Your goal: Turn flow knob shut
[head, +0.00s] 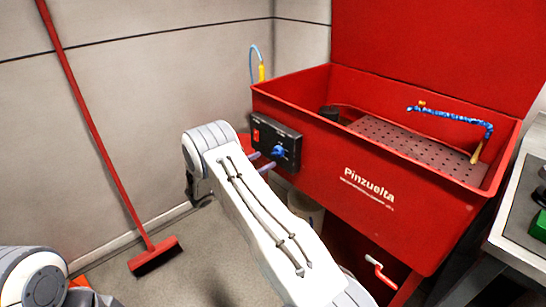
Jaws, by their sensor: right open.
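The blue flow knob (279,151) sits on a black control box (290,137) on the front left of the red wash basin (350,190). My right arm reaches up from the bottom of the head view. Its gripper (261,161) is open, with two slim fingers pointing at the box just left of and slightly below the knob. The fingers look apart from the knob; the exact gap in depth cannot be told. The wrist hides part of the gripper. My left gripper is out of view; only a part of my left arm shows at the bottom left.
A red broom (155,258) leans against the grey wall at the left. A blue hose nozzle (450,115) arches over the perforated basin tray (420,145). A red-handled valve (378,268) is low on the basin's front. A bench (520,215) stands at the right edge.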

